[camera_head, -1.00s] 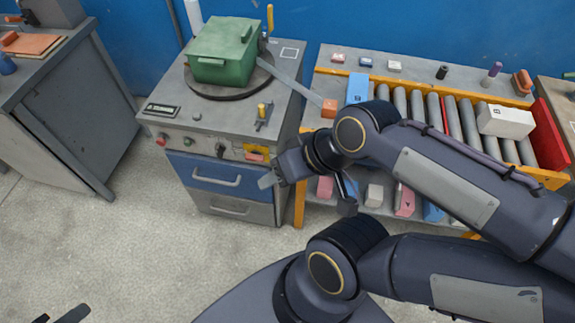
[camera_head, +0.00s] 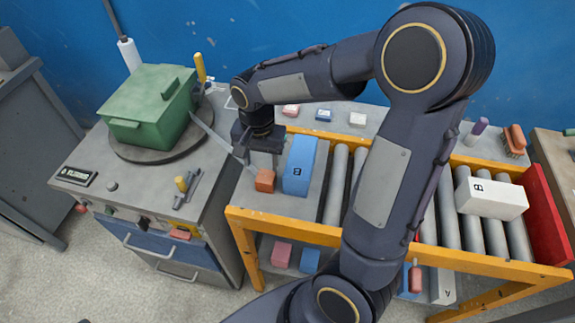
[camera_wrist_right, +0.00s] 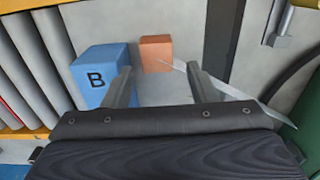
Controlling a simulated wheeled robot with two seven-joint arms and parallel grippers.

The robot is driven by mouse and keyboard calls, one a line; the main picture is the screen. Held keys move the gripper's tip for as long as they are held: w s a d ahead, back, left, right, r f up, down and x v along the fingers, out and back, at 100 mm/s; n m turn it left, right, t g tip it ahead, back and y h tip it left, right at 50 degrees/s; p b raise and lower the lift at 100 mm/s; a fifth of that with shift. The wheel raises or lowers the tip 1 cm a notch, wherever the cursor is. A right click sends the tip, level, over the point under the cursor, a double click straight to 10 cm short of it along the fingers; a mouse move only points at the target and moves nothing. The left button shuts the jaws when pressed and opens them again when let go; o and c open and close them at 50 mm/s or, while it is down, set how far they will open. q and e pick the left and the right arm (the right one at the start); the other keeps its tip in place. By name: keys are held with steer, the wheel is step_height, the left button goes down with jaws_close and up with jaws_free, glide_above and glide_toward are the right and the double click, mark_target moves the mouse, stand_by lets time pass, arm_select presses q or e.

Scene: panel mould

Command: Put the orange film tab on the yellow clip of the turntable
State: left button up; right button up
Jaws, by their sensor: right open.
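The orange film tab (camera_head: 265,180) is a small block on the left end of the conveyor bench. A pale film strip (camera_head: 212,135) runs from it to the dark turntable (camera_head: 135,152), which carries a green box (camera_head: 150,105). A yellow upright piece (camera_head: 200,68), perhaps the clip, stands behind the box at the turntable's edge. My right gripper (camera_head: 262,160) is open and empty above the tab. In the right wrist view, the tab (camera_wrist_right: 156,53) shows beyond and between the open fingertips (camera_wrist_right: 160,78), with the strip passing the right finger. My left gripper is not in view.
A blue block marked B (camera_head: 299,165) stands close right of the tab. A toggle clamp with a yellow knob (camera_head: 182,184) sits on the cabinet's front. Rollers (camera_head: 335,185) and a white box (camera_head: 490,198) lie farther right. Small blocks stand along the back shelf.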

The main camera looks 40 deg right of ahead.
mark_target(265, 178)
steer(key=f, duration=0.8)
steer(key=shift+d+f, duration=0.15)
steer(key=shift+d, duration=0.2)
steer(key=c, duration=0.9)
steer(key=shift+o, duration=0.2)
